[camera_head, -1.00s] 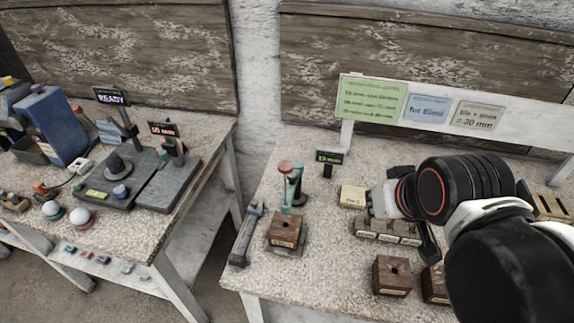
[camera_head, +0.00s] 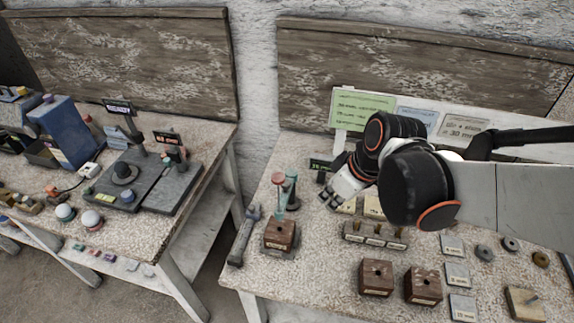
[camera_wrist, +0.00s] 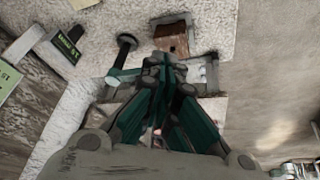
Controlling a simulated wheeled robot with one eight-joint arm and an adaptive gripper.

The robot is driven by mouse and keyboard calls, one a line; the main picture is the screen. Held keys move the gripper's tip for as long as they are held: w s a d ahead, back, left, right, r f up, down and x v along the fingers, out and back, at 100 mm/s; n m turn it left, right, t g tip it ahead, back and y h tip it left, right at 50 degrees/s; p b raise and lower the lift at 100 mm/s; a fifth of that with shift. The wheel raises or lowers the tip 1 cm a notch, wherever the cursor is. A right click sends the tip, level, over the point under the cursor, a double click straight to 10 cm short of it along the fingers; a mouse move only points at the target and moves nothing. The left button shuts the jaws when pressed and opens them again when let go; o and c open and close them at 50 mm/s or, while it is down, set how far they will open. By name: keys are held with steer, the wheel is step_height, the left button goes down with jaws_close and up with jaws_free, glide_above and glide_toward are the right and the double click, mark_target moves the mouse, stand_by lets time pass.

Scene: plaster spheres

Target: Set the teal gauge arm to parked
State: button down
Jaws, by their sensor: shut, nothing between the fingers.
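The teal gauge arm (camera_head: 281,195) stands on the right bench in the head view, with a red cap (camera_head: 278,178) at its top. A brown block (camera_head: 279,233) sits in front of it on the gauge's base. In the wrist view a teal bar (camera_wrist: 122,76) beside a dark round knob (camera_wrist: 127,41) appears to be part of the gauge, and the brown block (camera_wrist: 172,38) lies beyond my fingers. My gripper (camera_head: 328,193) is shut and empty, to the right of the gauge arm. In the wrist view its fingertips (camera_wrist: 168,65) hide part of the gauge. Contact cannot be told.
A small dark display (camera_head: 320,165) stands behind my gripper. A grey tool (camera_head: 243,235) lies left of the gauge. A slotted rack (camera_head: 374,238), brown blocks (camera_head: 376,278) and grey plates (camera_head: 457,274) lie to the right. A second bench (camera_head: 190,222) stands left across a gap.

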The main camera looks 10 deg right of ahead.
steer(key=shift+w+a+f+n+g+y+p, duration=0.3)
steer(key=shift+a+f+n+p, duration=0.1)
steer(key=shift+n, duration=0.3)
steer(key=shift+w+a+f+n+g+y+p, duration=0.2)
steer(key=shift+a+f+n+g+p, duration=0.15)
steer(key=shift+n, duration=0.35)
steer(key=shift+s, duration=0.1)
steer(key=w+a+f+b, duration=0.3)
steer(key=a+f, duration=0.3)
steer(key=f, duration=0.3)
steer(key=shift+w+a+b, duration=0.25)
steer(key=shift+w+b, duration=0.05)
steer(key=shift+w, duration=0.45)
steer(key=shift+a+f, duration=0.1)
steer(key=shift+a, duration=0.05)
